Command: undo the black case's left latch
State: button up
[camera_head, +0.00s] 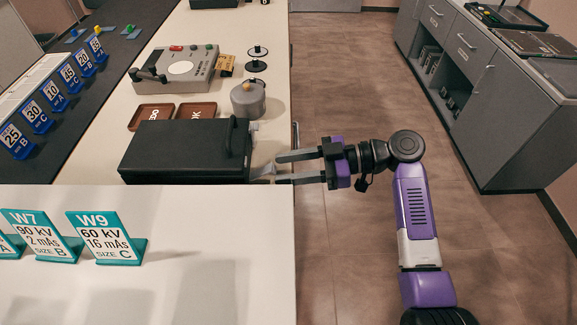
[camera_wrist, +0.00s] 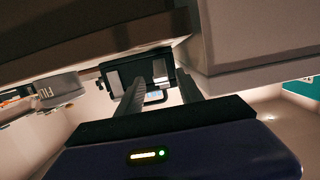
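The black case (camera_head: 185,150) lies closed on the pale bench in the head view, its handle (camera_head: 234,136) on the side facing the aisle. A pale latch-like piece (camera_head: 263,171) sticks out from that side near its close end. My gripper (camera_head: 277,169) comes in level from the right, its two fingers apart, tips just short of this piece. In the wrist view the case (camera_wrist: 106,72) is dark and tilted, with two pale plates. One plate (camera_wrist: 160,71) appears between the fingertips of my gripper (camera_wrist: 160,79). Contact and the latch's exact state cannot be made out.
A white table (camera_head: 200,290) with teal signs stands in front of the case. Brown trays (camera_head: 152,117), a grey pot (camera_head: 248,99) and a grey device (camera_head: 176,70) stand behind it. The aisle floor (camera_head: 335,90) is clear; grey cabinets (camera_head: 500,110) line the right.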

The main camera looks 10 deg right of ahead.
jog(key=v, duration=0.7)
jog(key=shift+d+b, duration=0.4)
jog(key=shift+b, duration=0.05)
jog(key=shift+s, duration=0.1)
